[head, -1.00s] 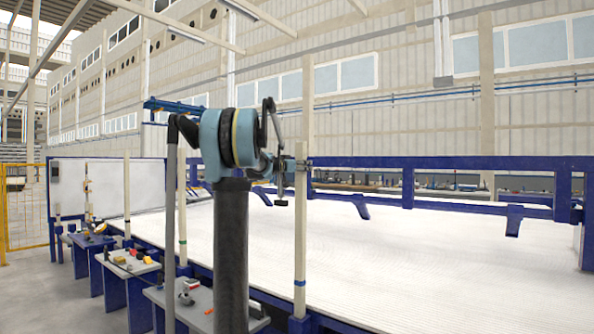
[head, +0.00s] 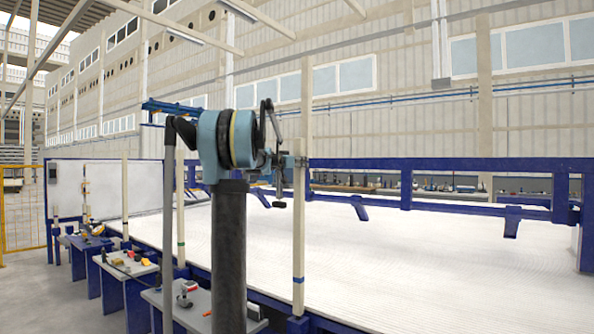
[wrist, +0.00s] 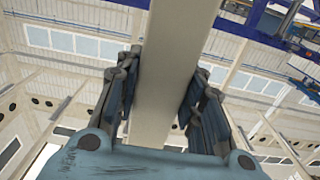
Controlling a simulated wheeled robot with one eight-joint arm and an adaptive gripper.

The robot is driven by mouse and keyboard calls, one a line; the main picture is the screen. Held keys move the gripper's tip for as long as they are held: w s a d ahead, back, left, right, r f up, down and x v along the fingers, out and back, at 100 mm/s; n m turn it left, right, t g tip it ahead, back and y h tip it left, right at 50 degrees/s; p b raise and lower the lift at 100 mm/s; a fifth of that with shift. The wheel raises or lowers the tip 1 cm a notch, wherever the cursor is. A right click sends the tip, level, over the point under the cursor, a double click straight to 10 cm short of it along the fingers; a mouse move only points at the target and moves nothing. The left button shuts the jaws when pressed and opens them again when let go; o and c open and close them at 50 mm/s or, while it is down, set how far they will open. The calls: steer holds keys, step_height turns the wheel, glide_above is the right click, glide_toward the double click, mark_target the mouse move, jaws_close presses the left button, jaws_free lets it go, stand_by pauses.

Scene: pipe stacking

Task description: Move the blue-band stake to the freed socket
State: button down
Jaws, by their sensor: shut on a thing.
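The blue-band stake (head: 299,225) is a tall pale post with a blue band near its lower end. It stands upright right of centre in the head view. My gripper (head: 298,162) is shut on its upper part. In the wrist view the stake (wrist: 172,70) runs between the two dark fingers of my gripper (wrist: 160,95). The stake's foot is at a blue socket (head: 298,324) on the near edge of the bed. I cannot tell whether the foot is seated in it or just above it.
A green-band stake (head: 180,215) and another pale stake (head: 125,190) stand farther left along the bed's edge. Grey-topped benches (head: 180,305) with tools line the left side. The wide white bed (head: 420,255) is clear, with a blue rail (head: 450,163) behind.

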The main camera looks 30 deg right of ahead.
mark_target(297, 147)
steer(key=shift+r, duration=3.35)
steer(key=shift+r, duration=5.85)
